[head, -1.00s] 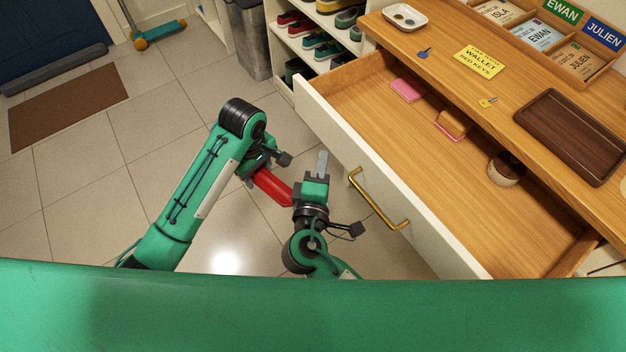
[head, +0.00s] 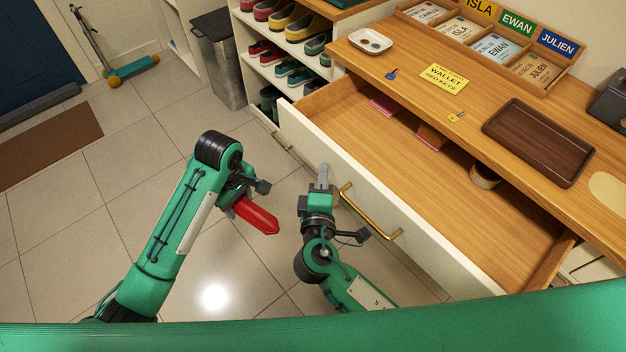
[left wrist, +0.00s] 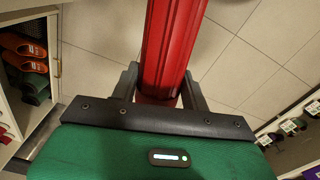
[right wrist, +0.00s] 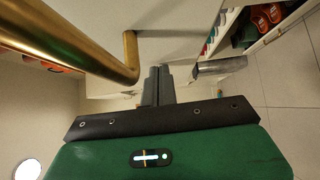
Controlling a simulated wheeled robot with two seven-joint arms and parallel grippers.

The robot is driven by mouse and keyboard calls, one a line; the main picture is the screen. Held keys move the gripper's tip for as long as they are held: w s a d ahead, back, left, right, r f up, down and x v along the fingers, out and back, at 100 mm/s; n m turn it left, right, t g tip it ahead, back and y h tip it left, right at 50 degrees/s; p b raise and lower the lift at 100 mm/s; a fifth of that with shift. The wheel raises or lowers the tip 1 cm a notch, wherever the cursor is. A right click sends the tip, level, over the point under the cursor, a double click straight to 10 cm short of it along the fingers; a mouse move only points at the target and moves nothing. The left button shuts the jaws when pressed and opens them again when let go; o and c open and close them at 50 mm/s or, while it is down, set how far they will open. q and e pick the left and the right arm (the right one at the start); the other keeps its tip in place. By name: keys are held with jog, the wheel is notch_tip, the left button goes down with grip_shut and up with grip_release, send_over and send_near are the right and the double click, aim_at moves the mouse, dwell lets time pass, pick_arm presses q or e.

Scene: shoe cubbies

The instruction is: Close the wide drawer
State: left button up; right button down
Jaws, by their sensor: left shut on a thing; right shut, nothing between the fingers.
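The wide drawer (head: 375,205) is pulled partly out from under the wooden counter, its pale front facing me. Its brass bar handle (head: 368,213) also shows large in the right wrist view (right wrist: 75,45). My right gripper (head: 322,176) is shut and empty, fingertips at the drawer front just left of the handle; I cannot tell whether they touch it. The closed fingers show in the right wrist view (right wrist: 158,85). My left gripper (head: 236,203) is shut on a long red object (head: 258,217), held over the floor left of the drawer; it fills the left wrist view's top middle (left wrist: 172,45).
The counter holds a dark tray (head: 540,142) and a white dish (head: 371,41). A shoe rack (head: 290,78) stands left; floor there is open.

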jog(key=w+d, duration=0.4)
jog(key=d, duration=0.2)
jog(key=w+d, duration=0.5)
jog(key=d, duration=0.1)
jog(key=w+d+p, duration=0.1)
jog(key=w+d, duration=0.3)
jog(key=d, duration=0.2)
jog(key=shift+w+d, duration=0.15)
jog(key=shift+w+d+r, duration=0.2)
jog(key=shift+w+d, duration=0.05)
jog(key=shift+d, duration=0.2)
